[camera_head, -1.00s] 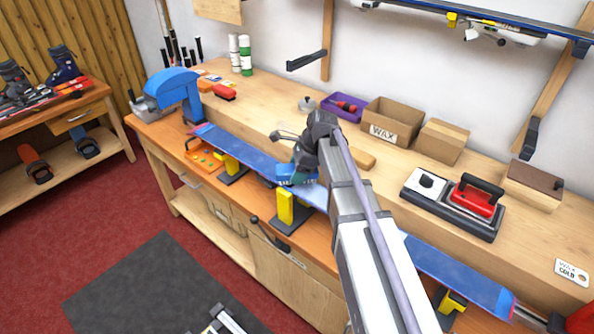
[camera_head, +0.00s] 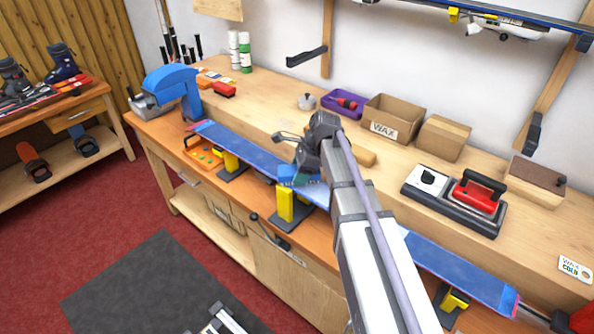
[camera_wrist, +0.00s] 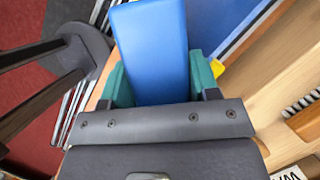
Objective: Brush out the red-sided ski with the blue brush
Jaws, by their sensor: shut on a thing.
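The ski (camera_head: 450,268) lies base up along the front of the bench, its blue base showing and red at its tips. Yellow-topped vise supports (camera_head: 286,204) stand under it. My gripper (camera_head: 301,168) is over the middle of the ski, shut on the blue brush (camera_head: 300,180). In the wrist view the brush's blue back (camera_wrist: 155,50) sits between the green finger pads of my gripper (camera_wrist: 160,85). The brush is at the ski's base; my arm hides part of the ski, and I cannot tell whether the bristles touch.
A ski (camera_head: 520,22) hangs on the wall.

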